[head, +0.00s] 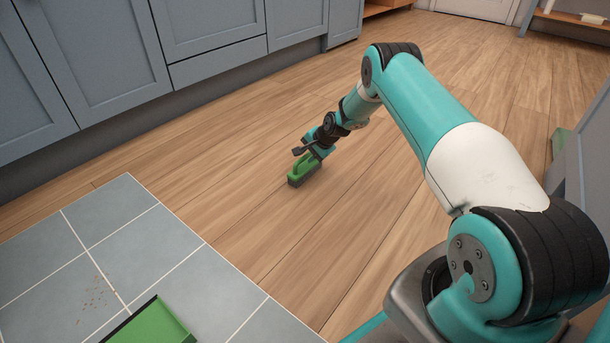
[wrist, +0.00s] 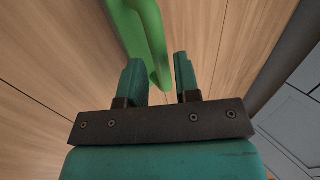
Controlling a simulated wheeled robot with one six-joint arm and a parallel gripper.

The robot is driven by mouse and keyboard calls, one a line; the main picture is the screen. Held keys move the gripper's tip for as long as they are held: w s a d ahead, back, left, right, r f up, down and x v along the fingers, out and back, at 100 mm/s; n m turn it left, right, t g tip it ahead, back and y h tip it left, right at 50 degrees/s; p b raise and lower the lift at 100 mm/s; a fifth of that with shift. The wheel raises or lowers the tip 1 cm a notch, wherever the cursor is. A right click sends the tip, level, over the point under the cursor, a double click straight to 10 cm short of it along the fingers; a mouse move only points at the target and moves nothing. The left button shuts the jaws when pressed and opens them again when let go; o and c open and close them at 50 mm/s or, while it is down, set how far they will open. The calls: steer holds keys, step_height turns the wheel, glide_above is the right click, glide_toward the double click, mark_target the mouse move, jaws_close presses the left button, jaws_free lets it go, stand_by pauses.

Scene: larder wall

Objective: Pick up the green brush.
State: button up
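The green brush (head: 302,174) sits on the wood floor in the middle of the head view, its handle uppermost. My gripper (head: 307,148) is right at it, reaching down from above. In the wrist view the green handle (wrist: 147,35) runs from the top edge down to the gap between the two fingers of my gripper (wrist: 160,75). The fingers stand apart, with some space beside the handle. I cannot tell how deep the handle sits between them. The brush's lower part is not clear in the wrist view.
A green dustpan (head: 158,325) lies on the grey tiles (head: 140,240) at the lower left, near brown crumbs (head: 92,300). Blue-grey cabinets (head: 215,45) line the back left. A grey unit (head: 588,165) stands at the right. The wood floor around the brush is clear.

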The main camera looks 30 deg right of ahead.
mark_target(306, 156)
steer(key=b+x, duration=0.2)
steer(key=x, duration=0.1)
steer(key=shift+f, duration=0.15)
steer(key=shift+c, duration=0.4)
jaws_close()
step_height(306, 156, up, 20)
steer(key=p, duration=1.2)
steer(key=shift+p, duration=0.35)
